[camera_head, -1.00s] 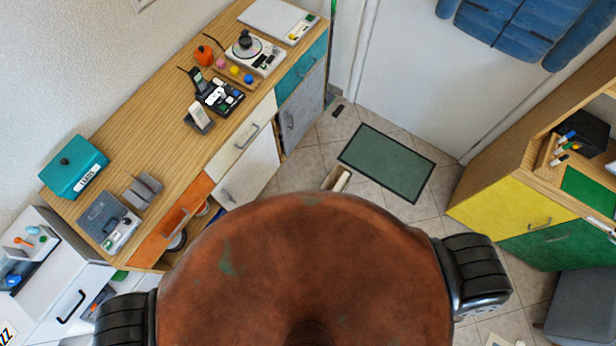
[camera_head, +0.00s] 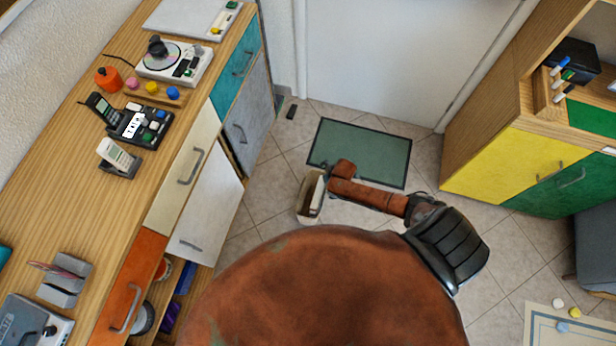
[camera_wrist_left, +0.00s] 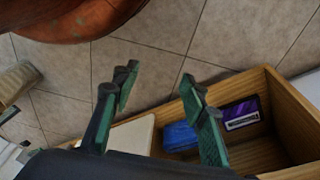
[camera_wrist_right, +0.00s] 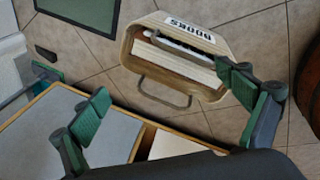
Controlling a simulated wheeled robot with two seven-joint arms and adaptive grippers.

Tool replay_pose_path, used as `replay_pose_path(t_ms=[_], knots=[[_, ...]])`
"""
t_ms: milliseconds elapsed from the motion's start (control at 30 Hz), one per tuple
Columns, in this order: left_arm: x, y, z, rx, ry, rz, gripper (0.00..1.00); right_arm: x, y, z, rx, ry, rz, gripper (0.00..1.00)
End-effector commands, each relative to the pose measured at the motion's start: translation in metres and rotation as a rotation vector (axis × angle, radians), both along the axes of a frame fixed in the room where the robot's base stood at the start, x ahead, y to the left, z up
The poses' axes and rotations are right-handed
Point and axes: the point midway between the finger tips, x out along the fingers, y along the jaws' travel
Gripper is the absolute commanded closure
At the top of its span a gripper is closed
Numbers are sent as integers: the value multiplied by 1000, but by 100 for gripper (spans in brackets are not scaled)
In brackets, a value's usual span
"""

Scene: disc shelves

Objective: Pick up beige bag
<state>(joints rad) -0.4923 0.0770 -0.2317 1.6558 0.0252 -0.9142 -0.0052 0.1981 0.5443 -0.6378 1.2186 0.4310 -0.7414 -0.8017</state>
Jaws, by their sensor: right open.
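The beige bag (camera_wrist_right: 180,62) stands on the tiled floor in the right wrist view, with a "BOOKS" label, a handle and pale books or papers inside. In the head view the bag (camera_head: 311,198) is beside the near left corner of the green mat, partly behind my right arm. My right gripper (camera_wrist_right: 168,101) is open and empty, its fingers apart on the near side of the bag; I cannot tell its height above it. My left gripper (camera_wrist_left: 160,93) is open and empty, over the wooden compartment; its arm is out of the head view.
The green mat (camera_head: 360,152) lies before the white door (camera_head: 385,60). The wooden counter (camera_head: 85,175) with cabinets runs along the left, close to the bag. An open wooden compartment (camera_wrist_left: 290,115) holds blue and purple items. A yellow cabinet (camera_head: 505,170) stands right. Floor between is clear.

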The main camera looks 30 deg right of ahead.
Motion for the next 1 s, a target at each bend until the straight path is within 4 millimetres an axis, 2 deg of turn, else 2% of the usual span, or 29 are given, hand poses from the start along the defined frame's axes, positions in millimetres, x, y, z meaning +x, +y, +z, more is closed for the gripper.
replay_pose_path(t_ms=[33,100,233,333,500,767,1000], knots=[[0,-3,-14,-6,10,3,60,12,4,-21,-18,14,82,1],[4,-6,-12,-13,16,6,60,26,13,-29,-41,31,196,0],[8,-10,-5,-24,32,11,60,42,27,-46,-86,76,417,0],[8,-12,2,-34,47,15,60,45,36,-61,-114,124,583,0],[7,-14,17,-45,68,21,60,39,45,-81,-147,203,819,0],[8,-15,33,-54,72,22,60,32,47,-86,-163,251,956,0],[25,-29,13,-89,4,16,60,32,48,-105,-162,255,963,0]])
